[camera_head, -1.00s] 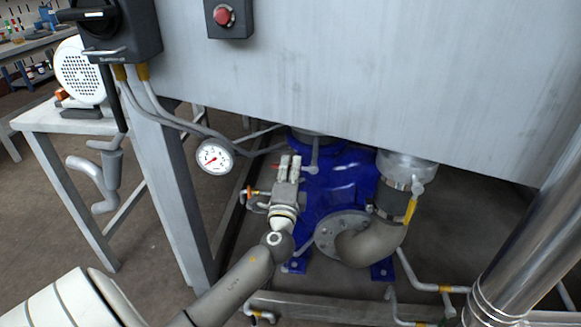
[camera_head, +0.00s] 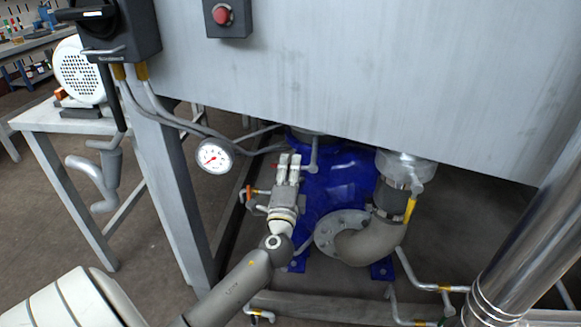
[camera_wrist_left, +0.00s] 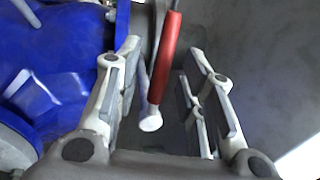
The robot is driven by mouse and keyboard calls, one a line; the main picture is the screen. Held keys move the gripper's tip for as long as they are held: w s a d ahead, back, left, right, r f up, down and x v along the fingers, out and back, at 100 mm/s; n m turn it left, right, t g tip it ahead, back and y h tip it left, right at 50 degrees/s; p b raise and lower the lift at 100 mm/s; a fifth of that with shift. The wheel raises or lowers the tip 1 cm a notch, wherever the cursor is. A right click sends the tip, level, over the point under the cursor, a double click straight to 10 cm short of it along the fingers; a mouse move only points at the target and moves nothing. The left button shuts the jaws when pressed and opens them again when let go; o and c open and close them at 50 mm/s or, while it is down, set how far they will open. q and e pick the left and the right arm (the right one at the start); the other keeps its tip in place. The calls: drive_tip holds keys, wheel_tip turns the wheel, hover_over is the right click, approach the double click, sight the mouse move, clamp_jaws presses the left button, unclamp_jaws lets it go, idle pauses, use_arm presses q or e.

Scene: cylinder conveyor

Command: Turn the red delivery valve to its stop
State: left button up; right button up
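The red delivery valve handle (camera_wrist_left: 168,55) is a red lever sleeve with a pale end, seen in the left wrist view. It runs between the two fingers of my left gripper (camera_wrist_left: 160,85), with gaps on both sides. In the head view, a small red bit (camera_head: 275,166) shows just left of the fingertips of my left gripper (camera_head: 289,157). My left gripper is open, beside the blue pump (camera_head: 338,180). In the head view the gripper hides most of the handle. My right gripper is out of view.
A grey panel (camera_head: 370,80) with a red button (camera_head: 222,15) overhangs the pump. A pressure gauge (camera_head: 214,156) is left of the gripper. A grey elbow pipe (camera_head: 367,242) stands to the right. An orange-handled fitting (camera_head: 250,194) is close on the left.

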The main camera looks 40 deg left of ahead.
use_arm(q)
drive_tip(key=v, duration=1.1)
